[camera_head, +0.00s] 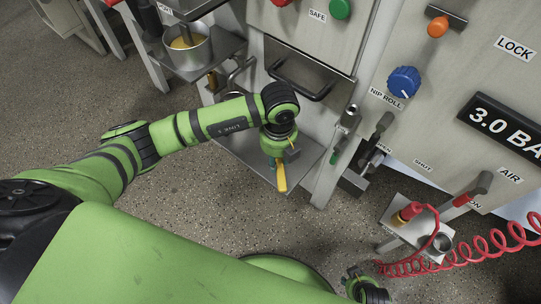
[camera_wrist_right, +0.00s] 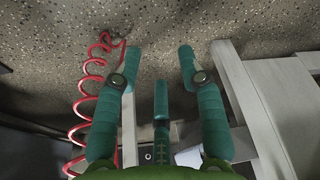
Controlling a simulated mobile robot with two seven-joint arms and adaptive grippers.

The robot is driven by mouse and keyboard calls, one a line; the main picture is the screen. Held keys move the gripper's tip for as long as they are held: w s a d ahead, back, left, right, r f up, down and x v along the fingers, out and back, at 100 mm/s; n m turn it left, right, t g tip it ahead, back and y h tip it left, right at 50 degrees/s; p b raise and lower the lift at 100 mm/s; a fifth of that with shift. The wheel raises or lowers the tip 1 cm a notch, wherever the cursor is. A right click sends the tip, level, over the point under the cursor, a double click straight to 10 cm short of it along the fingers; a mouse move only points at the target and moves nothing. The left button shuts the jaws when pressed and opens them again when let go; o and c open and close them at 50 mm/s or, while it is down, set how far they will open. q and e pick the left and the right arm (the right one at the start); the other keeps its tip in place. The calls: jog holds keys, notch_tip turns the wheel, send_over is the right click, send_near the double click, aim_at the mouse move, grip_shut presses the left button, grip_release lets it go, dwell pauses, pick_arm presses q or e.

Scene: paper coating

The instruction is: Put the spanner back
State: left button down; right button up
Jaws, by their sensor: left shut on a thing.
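My left gripper (camera_head: 276,155) is shut on a yellow-handled tool (camera_head: 282,177), which looks like the spanner. The yellow handle points down below the fingers, over the metal shelf on the machine front. The tool's other end is hidden by the gripper and wrist, and I cannot tell whether it touches the shelf. My right gripper (camera_wrist_right: 158,75) is open and empty in the right wrist view, its teal fingers spread above the speckled floor.
A metal shelf (camera_head: 238,150) lies under the left gripper. A pot (camera_head: 187,48) stands on a ledge at upper left. A black door handle (camera_head: 300,88), a blue NIP ROLL knob (camera_head: 403,81) and levers (camera_head: 378,128) stick out of the machine. A red coiled hose (camera_head: 480,246) hangs at lower right.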

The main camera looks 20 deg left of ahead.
aim_at(277, 172)
pick_arm(q)
notch_tip(277, 172, down, 4)
jog(key=b, duration=0.3)
jog(key=shift+f, duration=0.1)
jog(key=shift+f+b, duration=0.85)
jog(key=shift+f, duration=0.1)
pick_arm(e)
notch_tip(277, 172, up, 8)
jog(key=w, duration=0.1)
jog(key=shift+w+a+g, duration=0.3)
jog(key=shift+w+a, duration=0.05)
pick_arm(q)
jog(key=shift+f+b, duration=0.45)
jog(key=shift+f, duration=0.15)
pick_arm(e)
jog(key=shift+f, duration=0.45)
pick_arm(q)
jog(key=c, duration=0.8)
grip_release()
jog(key=shift+c, duration=0.2)
jog(key=shift+r, duration=0.1)
notch_tip(277, 172, up, 7)
jog(key=shift+r, duration=0.15)
